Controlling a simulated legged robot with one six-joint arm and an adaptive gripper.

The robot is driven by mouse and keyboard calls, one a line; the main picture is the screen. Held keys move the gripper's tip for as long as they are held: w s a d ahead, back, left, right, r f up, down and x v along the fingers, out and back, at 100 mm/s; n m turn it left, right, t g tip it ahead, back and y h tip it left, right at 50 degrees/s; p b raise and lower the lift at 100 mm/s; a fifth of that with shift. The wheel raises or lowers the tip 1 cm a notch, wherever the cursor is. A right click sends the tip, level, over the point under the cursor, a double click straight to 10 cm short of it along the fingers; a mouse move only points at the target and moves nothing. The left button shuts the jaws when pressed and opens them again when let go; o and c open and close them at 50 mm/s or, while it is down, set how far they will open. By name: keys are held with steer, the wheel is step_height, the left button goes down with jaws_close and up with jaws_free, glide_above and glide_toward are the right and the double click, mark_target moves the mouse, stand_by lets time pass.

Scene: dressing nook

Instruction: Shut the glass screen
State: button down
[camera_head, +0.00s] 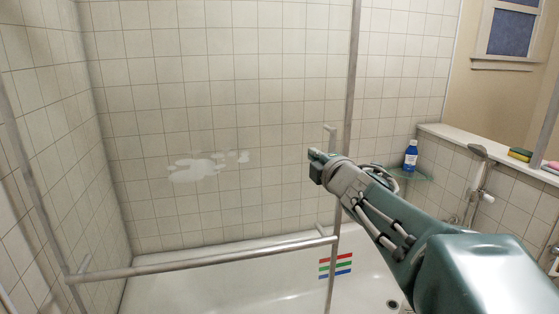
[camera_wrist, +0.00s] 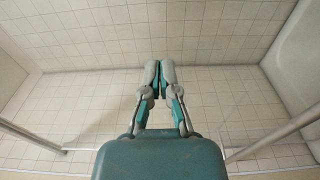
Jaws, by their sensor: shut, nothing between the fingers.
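The glass screen is clear and shows mainly by its grey metal frame, with an upright post (camera_head: 352,70) right of centre in the head view. A long horizontal bar (camera_head: 200,258) runs from the lower left to this post. A short bracket (camera_head: 331,138) stands off the post near my gripper. My gripper (camera_head: 313,166) is shut and empty, in front of or beside the post; I cannot tell whether it touches. In the wrist view its fingers (camera_wrist: 160,74) are together, with tiles beyond. The pane's edges are hard to make out.
A white bathtub (camera_head: 230,290) lies below, against tiled walls. A blue bottle (camera_head: 411,156) stands on a corner shelf at the right. A hand shower (camera_head: 478,170) and sponges (camera_head: 520,154) on a ledge are farther right. In the wrist view, metal bars (camera_wrist: 275,138) flank my gripper.

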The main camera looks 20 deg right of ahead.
mark_target(299, 143)
steer(key=w, duration=0.4)
steer(key=shift+w+d, duration=0.15)
steer(key=d, duration=0.1)
steer(key=s+d, duration=0.1)
steer(key=d, duration=0.1)
steer(key=shift+s+d, duration=0.15)
steer(key=shift+d, duration=0.25)
